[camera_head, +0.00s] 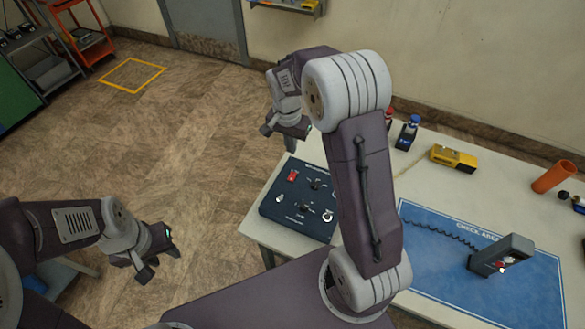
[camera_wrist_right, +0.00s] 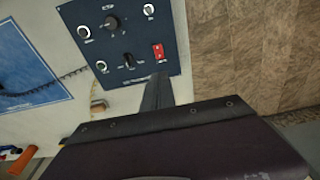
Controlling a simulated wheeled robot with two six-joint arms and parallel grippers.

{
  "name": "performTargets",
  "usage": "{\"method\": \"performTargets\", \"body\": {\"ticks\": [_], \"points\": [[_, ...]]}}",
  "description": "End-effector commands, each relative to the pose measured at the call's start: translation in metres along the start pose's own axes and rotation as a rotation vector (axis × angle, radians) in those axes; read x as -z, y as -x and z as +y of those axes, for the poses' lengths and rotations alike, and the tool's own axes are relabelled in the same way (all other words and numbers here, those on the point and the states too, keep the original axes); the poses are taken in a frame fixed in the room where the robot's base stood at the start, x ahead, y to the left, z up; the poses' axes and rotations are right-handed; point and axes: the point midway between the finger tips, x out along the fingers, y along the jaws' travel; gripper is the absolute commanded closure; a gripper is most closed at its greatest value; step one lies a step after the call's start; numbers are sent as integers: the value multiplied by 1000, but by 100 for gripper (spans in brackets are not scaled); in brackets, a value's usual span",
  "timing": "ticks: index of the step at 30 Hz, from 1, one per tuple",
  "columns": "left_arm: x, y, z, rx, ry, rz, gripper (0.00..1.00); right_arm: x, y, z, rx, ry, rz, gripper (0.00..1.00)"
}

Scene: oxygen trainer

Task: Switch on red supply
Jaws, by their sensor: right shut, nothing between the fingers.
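A dark blue control panel (camera_head: 290,212) lies on the near left end of the table, partly hidden by my right arm. A red rocker switch (camera_head: 292,175) sits near its far left corner. In the right wrist view the panel (camera_wrist_right: 105,75) carries the red switch (camera_wrist_right: 158,51) near one edge, with black knobs and round silver fittings beside it. My right gripper (camera_head: 286,127) is up beyond the panel's far edge, shut and empty. In the wrist view its fingers (camera_wrist_right: 158,92) point toward the red switch, apparently apart from it. My left gripper (camera_head: 160,260) is open and empty, over the floor left of the table.
A blue mat (camera_head: 440,290) holds a dark handheld device (camera_head: 500,256) with a coiled cord.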

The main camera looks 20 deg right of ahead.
Motion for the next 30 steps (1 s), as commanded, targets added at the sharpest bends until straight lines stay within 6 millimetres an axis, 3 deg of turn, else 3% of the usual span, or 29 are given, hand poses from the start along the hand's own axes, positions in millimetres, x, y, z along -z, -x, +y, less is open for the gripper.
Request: {"method": "performTargets", "body": {"ticks": [18,24,30], "points": [[1,10,0,0,0,0,64,-1,-117,1,-2,0,-2,100],[1,11,0,0,0,0,64,0,-134,0,0,1,-1,100],[1,11,0,0,0,0,64,0,-137,0,1,0,0,100]]}}
